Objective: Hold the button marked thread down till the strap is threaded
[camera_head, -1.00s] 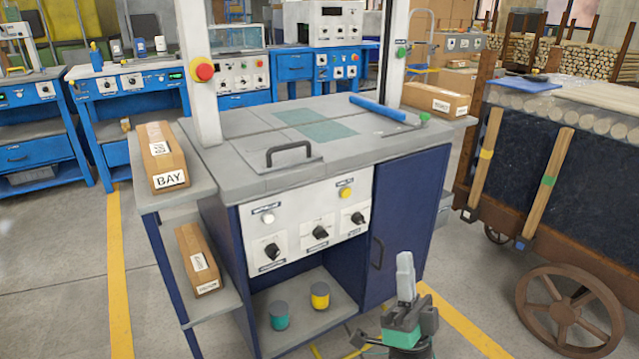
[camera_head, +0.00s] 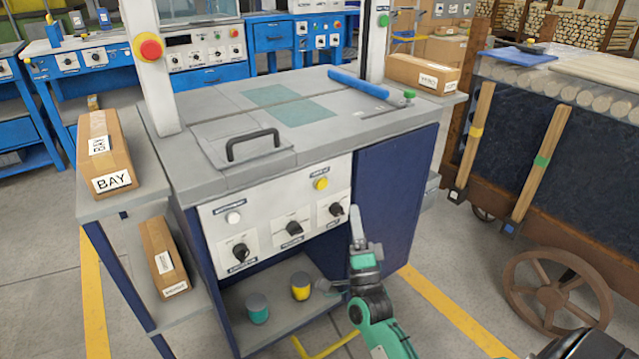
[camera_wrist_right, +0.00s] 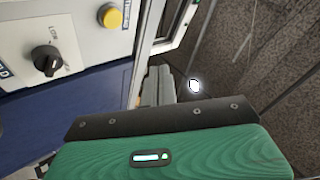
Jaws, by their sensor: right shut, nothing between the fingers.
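The machine's front panel (camera_head: 270,225) carries a yellow button (camera_head: 321,184), a white button (camera_head: 233,218) and three black knobs. The small labels over both buttons are too blurred to read, so I cannot tell which says thread. The yellow button also shows in the right wrist view (camera_wrist_right: 111,17), up and left of the fingers. My right gripper (camera_head: 357,222) is shut and empty, pointing up in front of the panel's right side, below and right of the yellow button and apart from it. I cannot make out a strap. My left gripper is not in view.
The grey worktop (camera_head: 215,95) has a black handle (camera_head: 252,143) and a blue bar (camera_head: 358,83). A red stop button (camera_head: 148,47) is on the left post. A box marked BAY (camera_head: 108,155) sits on the left shelf. Teal (camera_head: 257,308) and yellow (camera_head: 300,286) spools stand below the panel.

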